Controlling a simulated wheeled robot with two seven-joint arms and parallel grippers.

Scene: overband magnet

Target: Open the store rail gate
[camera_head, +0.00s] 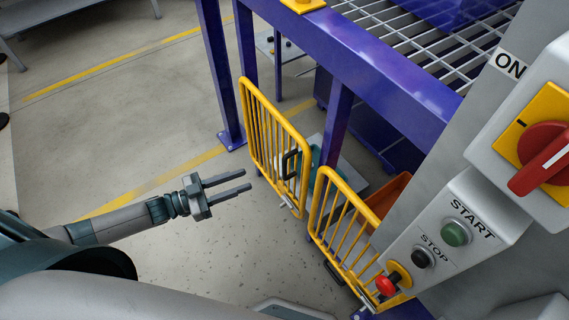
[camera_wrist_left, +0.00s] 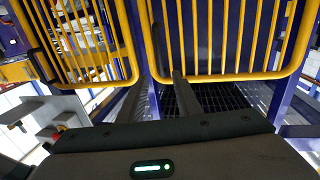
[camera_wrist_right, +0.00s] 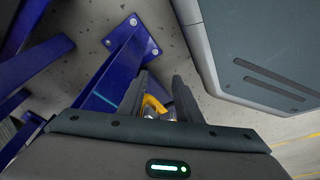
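Two yellow barred gate leaves stand at the blue frame in the head view. The left leaf (camera_head: 272,135) has a dark handle (camera_head: 290,163); the right leaf (camera_head: 345,228) has a dark handle (camera_head: 333,273) low down. A narrow gap shows between them. My left gripper (camera_head: 248,180) is open and empty, left of the left leaf, with its fingers pointing right. The left wrist view shows yellow bars (camera_wrist_left: 230,40) beyond its fingers. My right gripper (camera_wrist_right: 160,85) is open; a yellow piece (camera_wrist_right: 153,104) shows between its fingers, with contact unclear.
A grey control panel (camera_head: 440,215) with a red rotary switch (camera_head: 543,150), green START button and red button (camera_head: 386,286) stands at the right. A blue steel frame (camera_head: 340,60) rises behind the gates. The floor at left is clear.

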